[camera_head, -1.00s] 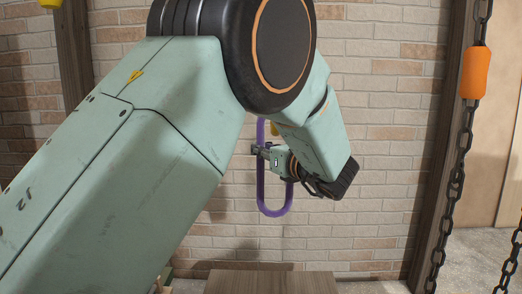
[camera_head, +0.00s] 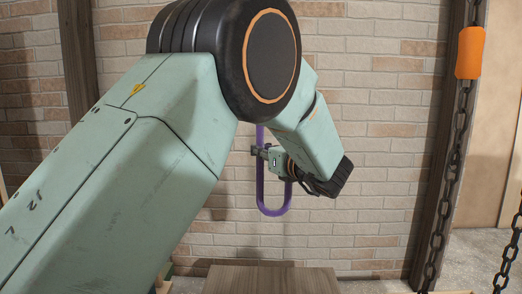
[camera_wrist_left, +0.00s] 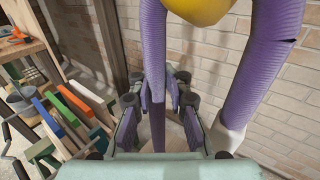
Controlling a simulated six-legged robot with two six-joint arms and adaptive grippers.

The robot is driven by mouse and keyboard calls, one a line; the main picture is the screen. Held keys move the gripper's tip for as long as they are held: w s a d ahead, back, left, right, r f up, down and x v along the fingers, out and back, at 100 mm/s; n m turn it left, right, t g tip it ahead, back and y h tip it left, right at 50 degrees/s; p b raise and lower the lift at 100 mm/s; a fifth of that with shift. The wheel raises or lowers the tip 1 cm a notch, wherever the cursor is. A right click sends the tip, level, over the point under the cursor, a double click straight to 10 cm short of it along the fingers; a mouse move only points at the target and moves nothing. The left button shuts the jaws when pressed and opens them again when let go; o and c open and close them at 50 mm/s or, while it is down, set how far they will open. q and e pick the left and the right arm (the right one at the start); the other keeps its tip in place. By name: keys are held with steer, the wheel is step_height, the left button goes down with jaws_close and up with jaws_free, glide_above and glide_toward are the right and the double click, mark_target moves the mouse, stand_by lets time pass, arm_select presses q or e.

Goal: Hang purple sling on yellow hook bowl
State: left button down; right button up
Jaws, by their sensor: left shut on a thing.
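The purple sling (camera_head: 272,211) is a long upright loop in front of the brick wall in the head view; its upper part is hidden behind my left arm. My left gripper (camera_head: 260,153) is shut on the sling's left strand. In the left wrist view, the gripper (camera_wrist_left: 158,112) has the strand of the sling (camera_wrist_left: 153,50) between its fingers. The yellow hook bowl (camera_wrist_left: 202,8) shows at the top edge there, between the two strands. Whether the sling rests on it cannot be told. My right gripper is not in view.
A wooden box or table top (camera_head: 270,280) stands low below the sling. A chain with an orange sleeve (camera_head: 470,53) hangs at the right by a wooden post. In the left wrist view, a rack of colored boards (camera_wrist_left: 70,110) and a workbench stand at the left.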

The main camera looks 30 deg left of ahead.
arm_select(q)
steer(key=shift+w+a+f, duration=0.1)
steer(key=shift+w, duration=0.05)
steer(key=c, duration=1.2)
jaws_free()
